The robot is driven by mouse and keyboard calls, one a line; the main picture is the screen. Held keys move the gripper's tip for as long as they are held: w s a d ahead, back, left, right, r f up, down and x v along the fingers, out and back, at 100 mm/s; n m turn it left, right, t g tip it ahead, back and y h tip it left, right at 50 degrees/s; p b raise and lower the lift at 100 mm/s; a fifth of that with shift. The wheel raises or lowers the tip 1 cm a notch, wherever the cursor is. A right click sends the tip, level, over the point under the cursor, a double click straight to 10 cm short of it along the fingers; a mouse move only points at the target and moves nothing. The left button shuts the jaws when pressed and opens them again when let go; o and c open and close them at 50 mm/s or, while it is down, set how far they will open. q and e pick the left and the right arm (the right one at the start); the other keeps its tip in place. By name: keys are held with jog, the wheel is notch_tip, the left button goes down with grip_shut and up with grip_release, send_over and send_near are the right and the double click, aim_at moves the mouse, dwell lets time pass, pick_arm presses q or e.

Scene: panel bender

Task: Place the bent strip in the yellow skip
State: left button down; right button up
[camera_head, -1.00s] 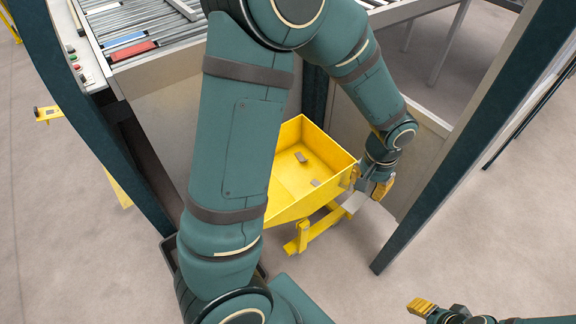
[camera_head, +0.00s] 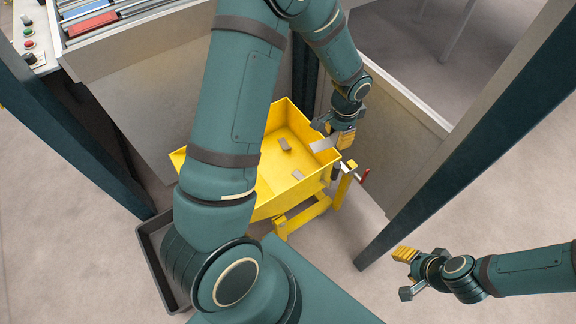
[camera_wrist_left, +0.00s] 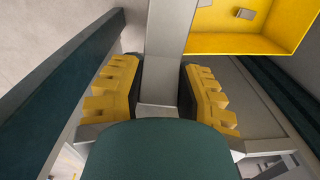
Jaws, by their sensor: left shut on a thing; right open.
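The bent strip (camera_head: 323,145) is a thin grey metal piece held by my left gripper (camera_head: 335,134) at the right rim of the yellow skip (camera_head: 292,203). In the left wrist view the strip (camera_wrist_left: 171,30) runs between the two yellow-padded fingers (camera_wrist_left: 157,92), with its near part angled differently. The skip's corner (camera_wrist_left: 232,46) shows beyond it at the upper right. In the head view the strip's free end overlaps the skip's inside; its exact height above the rim is unclear. My right gripper (camera_head: 405,274) is open and empty over the floor at the lower right.
Two small grey pieces (camera_head: 285,144) (camera_head: 298,175) lie inside the skip. A dark post (camera_head: 470,130) stands to the right, and another (camera_head: 80,145) to the left. The machine's panel (camera_head: 150,100) is behind the skip. A dark tray (camera_head: 151,262) lies at the lower left.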

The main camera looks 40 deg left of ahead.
pick_arm(q)
jog(key=w+a+f+m+b, duration=0.15)
jog(key=a+f+m, duration=0.3)
jog(key=f, duration=0.55)
jog(key=a+f+m+b, duration=0.2)
jog(key=a+f+m, duration=0.25)
jog(key=f, duration=0.45)
jog(key=m+b, duration=0.4)
jog(key=m, duration=0.3)
send_over(287, 185)
notch_tip(287, 185, down, 22)
jog(key=shift+f, duration=0.25)
jog(key=shift+f+b, duration=0.6)
jog(key=shift+f, duration=1.5)
jog(key=shift+r, duration=0.1)
jog(key=c, duration=0.7)
grip_release()
